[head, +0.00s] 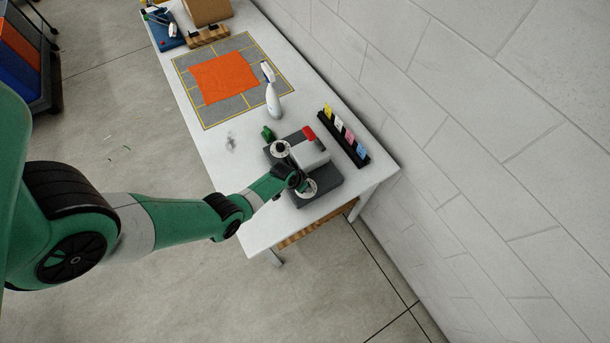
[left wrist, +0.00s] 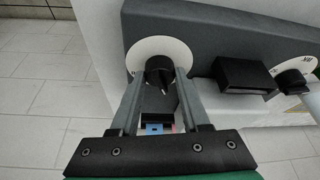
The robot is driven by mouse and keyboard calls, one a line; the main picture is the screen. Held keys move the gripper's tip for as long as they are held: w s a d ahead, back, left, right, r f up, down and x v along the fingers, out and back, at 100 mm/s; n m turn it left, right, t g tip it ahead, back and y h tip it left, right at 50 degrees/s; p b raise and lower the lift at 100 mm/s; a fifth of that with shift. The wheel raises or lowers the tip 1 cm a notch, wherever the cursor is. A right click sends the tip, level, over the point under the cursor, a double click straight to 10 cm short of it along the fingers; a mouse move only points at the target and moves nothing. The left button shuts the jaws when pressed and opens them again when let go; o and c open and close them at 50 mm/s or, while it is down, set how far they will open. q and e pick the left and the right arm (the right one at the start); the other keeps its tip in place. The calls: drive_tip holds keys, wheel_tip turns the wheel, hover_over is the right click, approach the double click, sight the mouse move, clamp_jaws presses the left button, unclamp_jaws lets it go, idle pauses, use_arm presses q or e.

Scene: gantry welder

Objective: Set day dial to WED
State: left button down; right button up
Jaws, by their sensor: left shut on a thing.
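A dark grey device (head: 325,182) lies at the near end of the white table and carries two round white dials. My left gripper (head: 302,185) is at the nearer dial (head: 307,191). In the left wrist view, my left gripper (left wrist: 162,74) has its fingers on either side of the black knob (left wrist: 159,64) and is shut on it. The white dial plate (left wrist: 145,50) shows behind the knob; its markings are too small to read. The other dial (head: 281,148) stands free; it also shows in the left wrist view (left wrist: 295,78), its lettering unclear. My right gripper is not in view.
A red-ended part (head: 309,133) sits on the device. A black rack (head: 345,140) with coloured cards stands beside it near the wall. A green item (head: 268,132), a white bottle (head: 273,100) and an orange mat (head: 224,77) lie farther along the table.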

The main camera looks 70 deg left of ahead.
use_arm(q)
drive_tip(key=m+h+b, duration=0.1)
drive_tip(key=m, duration=0.2)
drive_tip(key=shift+a+f, duration=0.1)
drive_tip(key=shift+a, duration=0.05)
drive_tip(key=shift+m+h, duration=0.5)
drive_tip(key=shift+m, duration=0.6)
drive_tip(key=shift+c, duration=1.9)
unclamp_jaws()
